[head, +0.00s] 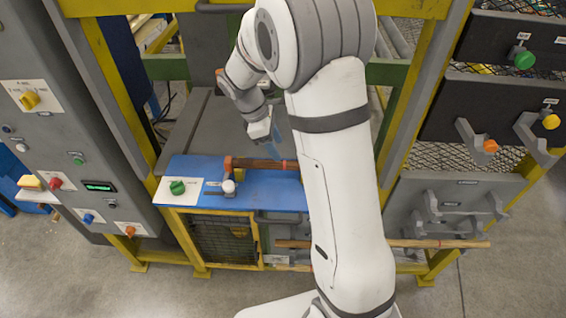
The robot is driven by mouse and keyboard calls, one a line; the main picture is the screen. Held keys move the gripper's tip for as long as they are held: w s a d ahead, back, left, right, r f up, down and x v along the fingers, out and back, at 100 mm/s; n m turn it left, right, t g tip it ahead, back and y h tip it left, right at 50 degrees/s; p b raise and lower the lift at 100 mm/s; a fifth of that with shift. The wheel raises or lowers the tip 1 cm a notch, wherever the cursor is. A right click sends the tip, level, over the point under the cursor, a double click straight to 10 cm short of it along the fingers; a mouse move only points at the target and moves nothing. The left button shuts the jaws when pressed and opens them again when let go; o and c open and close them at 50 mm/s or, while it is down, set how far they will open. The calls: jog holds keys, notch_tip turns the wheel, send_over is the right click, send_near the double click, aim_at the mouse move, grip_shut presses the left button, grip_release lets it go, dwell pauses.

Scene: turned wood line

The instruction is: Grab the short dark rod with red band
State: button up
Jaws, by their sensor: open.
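A dark brown rod (256,164) with a red band near its visible right part lies across the back of the blue tabletop (255,199). An orange piece is at its left end. My arm hides whatever lies further right. My gripper (273,148) is above and just behind the rod in the picture, pointing down, with its fingers open. I cannot tell the exact height between the fingertips and the rod.
A green knob (177,187) and a white-topped lever (228,186) stand on the blue top in front of the rod. A longer, lighter wooden rod (440,243) lies lower right. Control panels (70,130) flank the left; brackets (478,140) stick out at right.

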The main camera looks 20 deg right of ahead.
aim_at(283, 161)
jog(key=x, duration=0.2)
jog(key=p+x, duration=0.1)
jog(key=x, duration=0.3)
jog(key=shift+a+f+p, duration=0.25)
jog(key=shift+f+p, duration=0.05)
jog(key=shift+f, duration=0.15)
jog(key=c, duration=1.1)
jog(key=shift+c, duration=0.2)
